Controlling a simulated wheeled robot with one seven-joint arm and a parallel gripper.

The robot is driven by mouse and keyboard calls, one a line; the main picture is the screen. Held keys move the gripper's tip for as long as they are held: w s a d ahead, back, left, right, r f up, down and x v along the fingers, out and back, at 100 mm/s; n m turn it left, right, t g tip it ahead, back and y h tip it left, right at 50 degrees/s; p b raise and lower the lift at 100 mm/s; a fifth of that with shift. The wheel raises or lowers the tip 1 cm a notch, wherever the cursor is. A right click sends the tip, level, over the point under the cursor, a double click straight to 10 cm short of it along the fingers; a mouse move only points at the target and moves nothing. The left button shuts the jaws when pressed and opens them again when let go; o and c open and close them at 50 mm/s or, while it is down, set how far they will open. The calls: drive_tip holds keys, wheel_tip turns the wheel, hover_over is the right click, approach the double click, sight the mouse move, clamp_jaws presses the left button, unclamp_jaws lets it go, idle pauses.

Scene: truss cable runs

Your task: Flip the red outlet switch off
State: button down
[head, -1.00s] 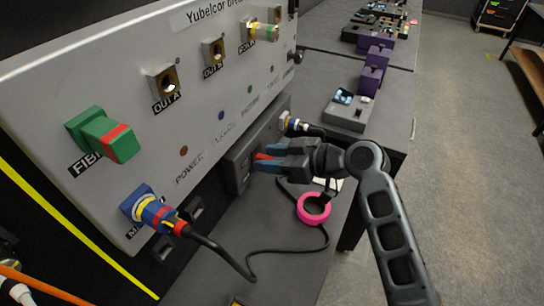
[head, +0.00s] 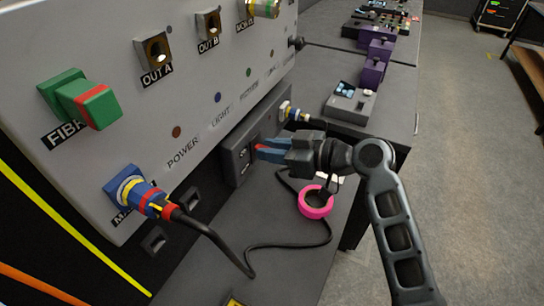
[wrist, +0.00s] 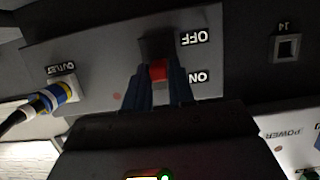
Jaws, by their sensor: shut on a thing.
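The red outlet switch (wrist: 158,72) shows between my blue fingertips in the wrist view, on the ON side of its dark slot. The ON label (wrist: 198,77) is beside it, and the OFF label (wrist: 195,38) is farther up in that view. My gripper (head: 264,149) reaches the dark outlet box (head: 240,160) at the panel's foot. A bit of red shows at the fingertips in the head view. My gripper is shut on the switch, and the fingers hide part of it.
A blue-and-yellow plug (wrist: 52,97) sits in the outlet socket beside the switch. A black cable (head: 222,250) runs from the mains plug (head: 145,198) across the bench. A pink ring (head: 316,202) appears below my gripper.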

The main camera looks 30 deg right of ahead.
drive_tip(key=shift+f+t+y+b, duration=0.4)
drive_tip(key=shift+f+t+b, duration=0.2)
drive_tip(key=shift+b, duration=1.5)
drive_tip(key=shift+r+b, duration=0.2)
drive_tip(key=shift+b, duration=0.35)
drive_tip(key=c, duration=1)
unclamp_jaws()
drive_tip(key=shift+c, duration=0.2)
drive_tip(key=v, duration=0.8)
drive_tip(key=shift+b, duration=0.45)
drive_tip(key=shift+f, duration=0.15)
